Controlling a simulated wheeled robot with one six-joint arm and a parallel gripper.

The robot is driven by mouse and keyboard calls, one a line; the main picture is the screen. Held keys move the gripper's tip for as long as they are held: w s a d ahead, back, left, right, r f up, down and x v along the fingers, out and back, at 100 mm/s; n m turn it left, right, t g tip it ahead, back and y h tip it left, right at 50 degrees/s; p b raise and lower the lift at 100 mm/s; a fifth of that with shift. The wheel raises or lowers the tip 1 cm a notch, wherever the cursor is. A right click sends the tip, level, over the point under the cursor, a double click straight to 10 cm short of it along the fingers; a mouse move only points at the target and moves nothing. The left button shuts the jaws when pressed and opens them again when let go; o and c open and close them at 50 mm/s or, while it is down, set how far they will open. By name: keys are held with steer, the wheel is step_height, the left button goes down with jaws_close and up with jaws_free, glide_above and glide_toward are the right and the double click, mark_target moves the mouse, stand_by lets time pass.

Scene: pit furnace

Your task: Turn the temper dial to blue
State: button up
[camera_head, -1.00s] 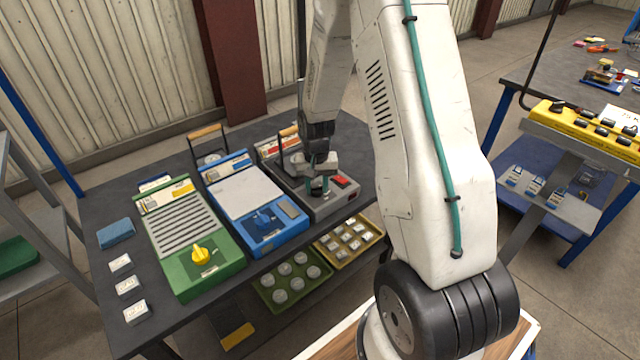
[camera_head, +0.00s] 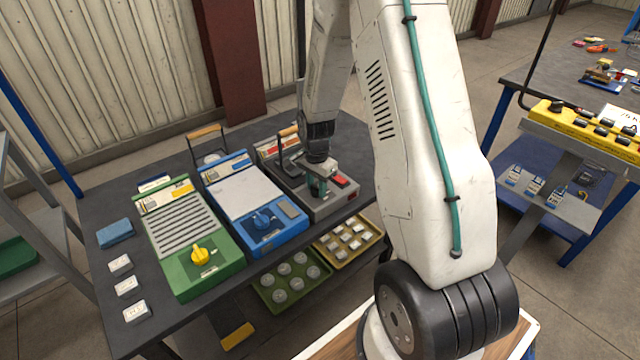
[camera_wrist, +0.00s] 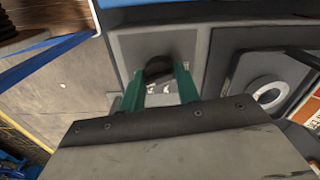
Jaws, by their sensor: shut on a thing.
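A grey box-shaped unit (camera_head: 318,211) stands at the right end of the dark bench. My gripper (camera_head: 319,190) points down over its front part, and its wrist hides the dial there in the head view. In the wrist view my gripper (camera_wrist: 160,82) has its two green fingers shut on a dark round dial (camera_wrist: 158,67) on a grey panel (camera_wrist: 125,55). Small pale marks (camera_wrist: 166,89) sit beside the dial, partly between the fingers. I cannot read them or tell which colour the dial points at.
A red switch (camera_head: 339,181) is close beside my gripper. A blue unit (camera_head: 262,238) with a blue knob stands to the left, then a green unit (camera_head: 201,271) with a yellow knob. Trays of small parts (camera_head: 290,284) are below the bench. A pale ring (camera_wrist: 270,92) lies in a dark recess.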

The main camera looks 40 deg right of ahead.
mark_target(316, 186)
steer(key=shift+w+r+m, duration=0.1)
steer(key=shift+m, duration=0.4)
steer(key=o, duration=1)
steer(key=shift+c, duration=0.2)
step_height(316, 186, up, 8)
steer(key=shift+f, duration=0.15)
